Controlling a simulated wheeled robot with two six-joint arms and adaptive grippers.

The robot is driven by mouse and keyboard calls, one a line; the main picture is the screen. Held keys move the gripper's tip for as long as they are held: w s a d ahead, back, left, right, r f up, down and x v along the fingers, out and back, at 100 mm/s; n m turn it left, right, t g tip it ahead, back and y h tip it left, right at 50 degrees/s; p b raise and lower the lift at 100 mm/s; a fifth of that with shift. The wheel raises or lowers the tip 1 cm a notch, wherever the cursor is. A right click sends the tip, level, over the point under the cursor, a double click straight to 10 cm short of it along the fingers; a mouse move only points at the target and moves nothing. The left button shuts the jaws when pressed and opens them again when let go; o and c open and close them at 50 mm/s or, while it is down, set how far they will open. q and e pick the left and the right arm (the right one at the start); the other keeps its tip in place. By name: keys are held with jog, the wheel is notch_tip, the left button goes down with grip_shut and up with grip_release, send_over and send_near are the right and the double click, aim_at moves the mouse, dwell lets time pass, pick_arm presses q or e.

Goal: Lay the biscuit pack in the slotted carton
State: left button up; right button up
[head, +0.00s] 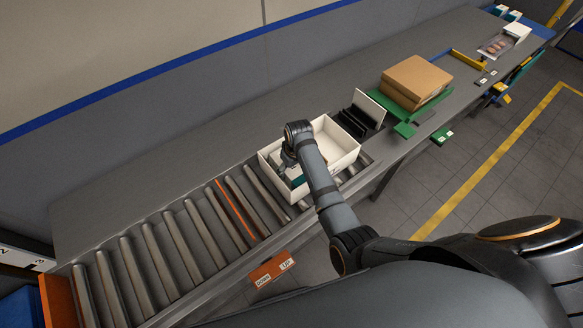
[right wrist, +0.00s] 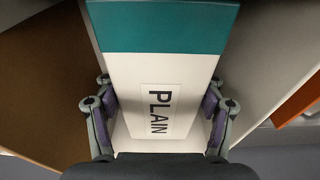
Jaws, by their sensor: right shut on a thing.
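The biscuit pack (right wrist: 160,90) fills the middle of the right wrist view, white with a teal end and a label reading PLAIN. My right gripper (right wrist: 159,112) is shut on it, a finger on each long side. In the head view my right gripper (head: 291,160) is at the left part of the white open carton (head: 345,162), which stands on the conveyor. A bit of teal shows beneath the gripper there. My arm hides part of the carton's inside, and I cannot tell whether the pack touches its bottom. My left gripper is not in view.
An orange sign (head: 271,269) hangs at the front edge.

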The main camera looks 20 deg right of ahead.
jog(key=shift+f, duration=0.1)
jog(key=o, duration=1.4)
jog(key=shift+c, duration=0.6)
notch_tip(320, 180, up, 5)
jog(key=p, duration=0.6)
jog(key=shift+r, duration=3.5)
